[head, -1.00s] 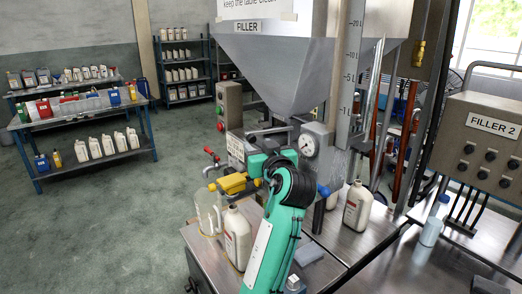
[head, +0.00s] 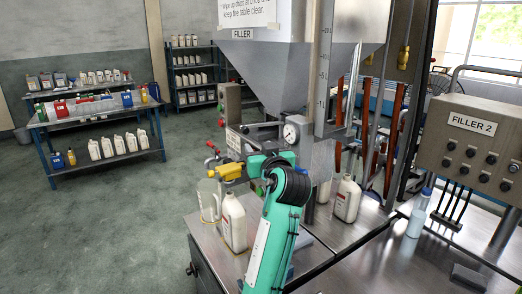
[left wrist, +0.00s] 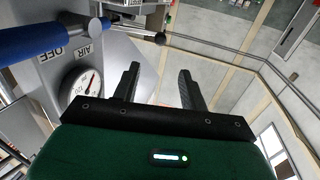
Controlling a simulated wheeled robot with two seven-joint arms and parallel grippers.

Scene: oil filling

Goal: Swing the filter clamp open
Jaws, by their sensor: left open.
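My left arm rises from the bottom of the head view to the front of the filler. A yellow fitting (head: 224,173) with a side bar sits just left of my arm's end there. I cannot tell which part is the filter clamp. My left gripper (left wrist: 158,78) shows in the left wrist view with its two black fingers apart and nothing between them. A metal lever with a black ball end (left wrist: 159,38) lies beyond the fingertips. A round gauge (left wrist: 80,87) and a blue handle (left wrist: 48,42) are to its left. My right gripper is not in view.
A white bottle (head: 233,226) and a clear jug (head: 208,201) stand on the steel table close to my arm. Another white bottle (head: 346,200) and a blue-capped bottle (head: 419,214) stand to the right. The grey hopper (head: 285,65) hangs above. The floor at left is clear.

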